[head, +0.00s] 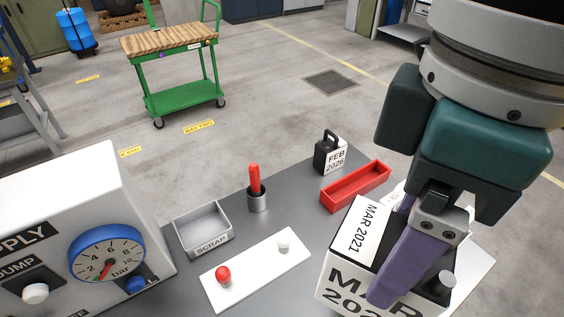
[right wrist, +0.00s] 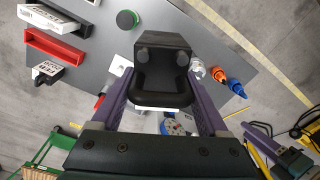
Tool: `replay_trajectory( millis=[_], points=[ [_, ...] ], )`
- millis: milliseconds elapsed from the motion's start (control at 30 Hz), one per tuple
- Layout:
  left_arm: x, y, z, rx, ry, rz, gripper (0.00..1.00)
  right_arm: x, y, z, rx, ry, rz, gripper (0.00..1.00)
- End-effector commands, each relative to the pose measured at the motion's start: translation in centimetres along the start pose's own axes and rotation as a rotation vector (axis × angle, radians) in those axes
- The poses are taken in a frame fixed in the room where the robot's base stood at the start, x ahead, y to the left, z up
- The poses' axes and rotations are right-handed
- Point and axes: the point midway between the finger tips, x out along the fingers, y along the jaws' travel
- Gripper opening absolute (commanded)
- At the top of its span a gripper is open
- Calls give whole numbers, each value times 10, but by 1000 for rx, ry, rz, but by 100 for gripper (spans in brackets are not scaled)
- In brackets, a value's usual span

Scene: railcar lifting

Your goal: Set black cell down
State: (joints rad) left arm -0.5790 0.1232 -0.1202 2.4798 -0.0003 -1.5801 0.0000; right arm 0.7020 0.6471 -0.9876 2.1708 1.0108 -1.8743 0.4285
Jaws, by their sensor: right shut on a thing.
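The black cell (head: 345,288) carries white labels reading MAR 2021. It is at the right of the grey table in the head view. My right gripper (head: 398,250) is shut on it, with one purple finger across its near side. In the right wrist view the black cell (right wrist: 162,62) sits between both purple fingers, its handle nearest the camera. I cannot tell whether its underside touches the table. My left gripper appears as a dark body with purple fingers at the right of the right wrist view (right wrist: 262,132). Its opening is unclear.
A smaller black cell labelled FEB 2026 (head: 333,153) stands behind a red tray (head: 355,188). A grey SCRAP bin (head: 203,228), a red-handled tool in a cup (head: 257,198) and a white plate (head: 255,277) lie left of the held cell. A white gauge box (head: 75,205) stands far left.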

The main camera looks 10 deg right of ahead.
Motion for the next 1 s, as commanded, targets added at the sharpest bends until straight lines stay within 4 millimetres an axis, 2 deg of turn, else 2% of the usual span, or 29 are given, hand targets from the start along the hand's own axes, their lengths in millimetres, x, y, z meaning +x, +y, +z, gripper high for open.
replay_trajectory(
  millis=[33,500,700,1000],
  points=[
    [29,1,10,1,-1,-1,50,26,-1,-5,-69,6,0,0],
    [154,5,50,1,-1,-2,50,126,-12,-34,-767,-4,11,0],
    [189,8,61,-2,-1,1,50,152,-15,-42,-992,-15,18,0],
    [208,10,67,-8,0,7,50,172,-18,-45,-1121,-24,17,0]
  ],
)
